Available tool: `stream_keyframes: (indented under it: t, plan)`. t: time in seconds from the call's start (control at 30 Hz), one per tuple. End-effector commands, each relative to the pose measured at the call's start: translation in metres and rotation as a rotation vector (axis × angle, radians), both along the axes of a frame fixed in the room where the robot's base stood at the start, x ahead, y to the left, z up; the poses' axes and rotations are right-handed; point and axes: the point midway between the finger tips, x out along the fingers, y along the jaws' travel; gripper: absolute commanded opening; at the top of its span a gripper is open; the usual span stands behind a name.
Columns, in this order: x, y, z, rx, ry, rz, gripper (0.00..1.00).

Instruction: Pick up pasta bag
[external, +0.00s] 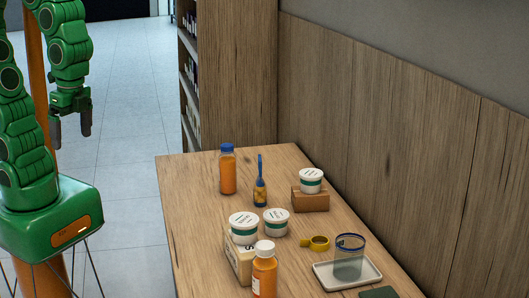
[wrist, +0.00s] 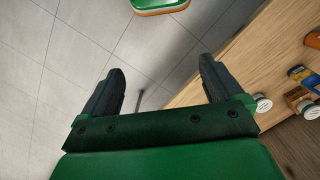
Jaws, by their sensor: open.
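My gripper (external: 71,126) hangs at the left of the external view, over the floor and well apart from the table. Its two dark fingers are apart with nothing between them; they also show in the wrist view (wrist: 161,75). No item is clearly readable as a pasta bag. A small blue and yellow item with a narrow upright top (external: 260,190) stands on the table and may be it. A blue and yellow item also shows at the right edge of the wrist view (wrist: 302,76).
The wooden table (external: 185,190) holds an orange bottle with a blue cap (external: 228,172), white tubs (external: 276,222), a white-capped orange bottle (external: 264,272), a yellow ring-shaped item (external: 316,243) and a glass on a tray (external: 330,283). The table's left side is clear. A wooden wall borders its right.

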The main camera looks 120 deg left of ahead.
Motion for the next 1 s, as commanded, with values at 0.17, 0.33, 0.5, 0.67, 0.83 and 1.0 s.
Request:
stream_keyframes:
  t: [0.17,0.33,0.5,0.67,0.83,1.0]
  plan:
    - [0.042,0.024,0.001,-0.002,-0.005,0.047,0.94]
    - [0.080,0.050,0.000,-0.004,-0.013,0.088,0.94]
    - [0.114,0.082,-0.005,-0.005,-0.021,0.130,0.94]
    - [0.144,0.115,-0.012,-0.005,-0.032,0.170,0.94]
    - [0.173,0.156,-0.021,-0.004,-0.048,0.215,0.94]
    - [0.197,0.200,-0.033,-0.003,-0.060,0.261,0.94]
